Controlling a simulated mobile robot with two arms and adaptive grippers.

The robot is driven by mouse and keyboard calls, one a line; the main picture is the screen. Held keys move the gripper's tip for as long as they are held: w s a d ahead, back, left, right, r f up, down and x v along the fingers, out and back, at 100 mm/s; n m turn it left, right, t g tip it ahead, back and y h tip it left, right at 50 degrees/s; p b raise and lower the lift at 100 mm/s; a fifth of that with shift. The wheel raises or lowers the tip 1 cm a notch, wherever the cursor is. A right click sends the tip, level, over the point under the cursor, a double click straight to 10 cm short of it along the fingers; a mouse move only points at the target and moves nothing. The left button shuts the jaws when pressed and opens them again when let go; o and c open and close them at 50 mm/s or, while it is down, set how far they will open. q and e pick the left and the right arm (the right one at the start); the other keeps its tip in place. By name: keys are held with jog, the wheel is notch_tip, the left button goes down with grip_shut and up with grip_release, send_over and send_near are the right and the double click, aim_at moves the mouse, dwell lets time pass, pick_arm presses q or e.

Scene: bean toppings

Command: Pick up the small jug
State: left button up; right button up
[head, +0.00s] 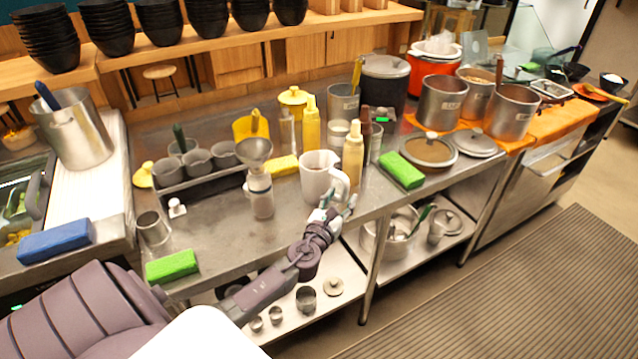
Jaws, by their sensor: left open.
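A small white jug (316,180) stands upright on the steel counter, near its front edge, with its handle on the right side. My left gripper (338,203) is open at the jug's lower right, close to the handle. The fingers overlap the jug's lower right side in the picture, and I cannot tell whether they touch it. The jug's base is partly hidden behind the gripper. My right gripper is not in view.
A cream squeeze bottle (352,158) stands just right of the jug. A jar with a grey funnel (260,195) stands to its left. A green sponge (401,170) lies at right, another green sponge (172,266) at front left. The counter's front left is mostly clear.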

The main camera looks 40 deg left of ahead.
pick_arm(q)
jog(key=x, duration=0.3)
jog(key=shift+s, duration=0.15)
grip_shut()
jog(key=shift+r, duration=0.1)
